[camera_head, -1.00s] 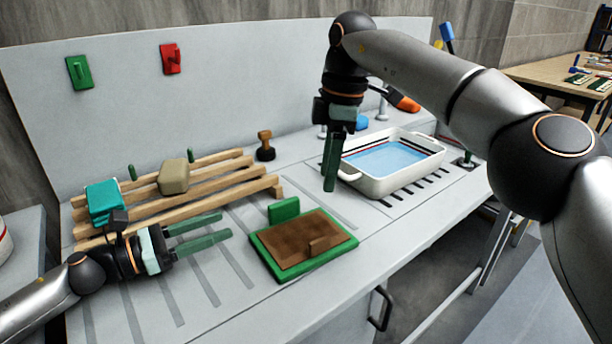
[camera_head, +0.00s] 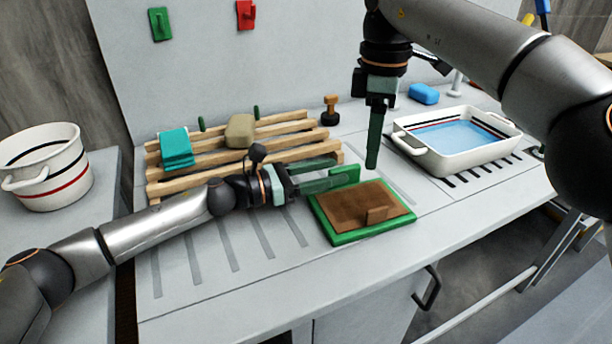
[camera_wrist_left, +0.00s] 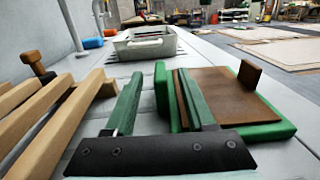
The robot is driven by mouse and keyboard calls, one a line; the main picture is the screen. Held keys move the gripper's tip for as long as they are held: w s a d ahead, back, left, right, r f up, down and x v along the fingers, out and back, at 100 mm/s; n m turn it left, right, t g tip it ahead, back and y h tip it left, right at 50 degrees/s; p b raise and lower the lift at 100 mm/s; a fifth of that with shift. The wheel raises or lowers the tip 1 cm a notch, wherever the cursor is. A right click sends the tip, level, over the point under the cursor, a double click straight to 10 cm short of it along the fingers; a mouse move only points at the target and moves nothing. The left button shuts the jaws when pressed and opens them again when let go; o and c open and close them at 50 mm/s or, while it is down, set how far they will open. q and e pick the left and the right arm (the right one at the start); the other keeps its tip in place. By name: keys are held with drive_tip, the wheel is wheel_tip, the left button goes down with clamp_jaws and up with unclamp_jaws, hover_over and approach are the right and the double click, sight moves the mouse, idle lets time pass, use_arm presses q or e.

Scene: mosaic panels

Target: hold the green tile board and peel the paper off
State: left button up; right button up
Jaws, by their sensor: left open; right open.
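The green tile board (camera_head: 372,236) lies flat on the counter with brown paper (camera_head: 345,207) over its top. A small brown tab (camera_head: 378,214) stands up from the paper. A green upright grip (camera_head: 346,173) rises at the board's far edge. My left gripper (camera_head: 337,170) is open at this grip. In the left wrist view the grip (camera_wrist_left: 161,92) shows between the two fingers, with the board (camera_wrist_left: 272,131) to the right. My right gripper (camera_head: 372,167) is open, pointing down above the counter behind the board, apart from it.
A wooden slatted rack (camera_head: 210,178) with a teal cloth (camera_head: 175,148) and a beige block (camera_head: 240,130) stands behind my left arm. A white tub of water (camera_head: 450,160) is at the right, a blue sponge (camera_head: 424,94) behind it. A white bucket (camera_head: 48,165) stands at the left.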

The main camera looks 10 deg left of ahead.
use_arm(q)
drive_tip(key=shift+w+d, duration=0.35)
drive_tip(key=shift+d, duration=0.3)
drive_tip(key=shift+c, duration=0.2)
clamp_jaws()
idle(1.3)
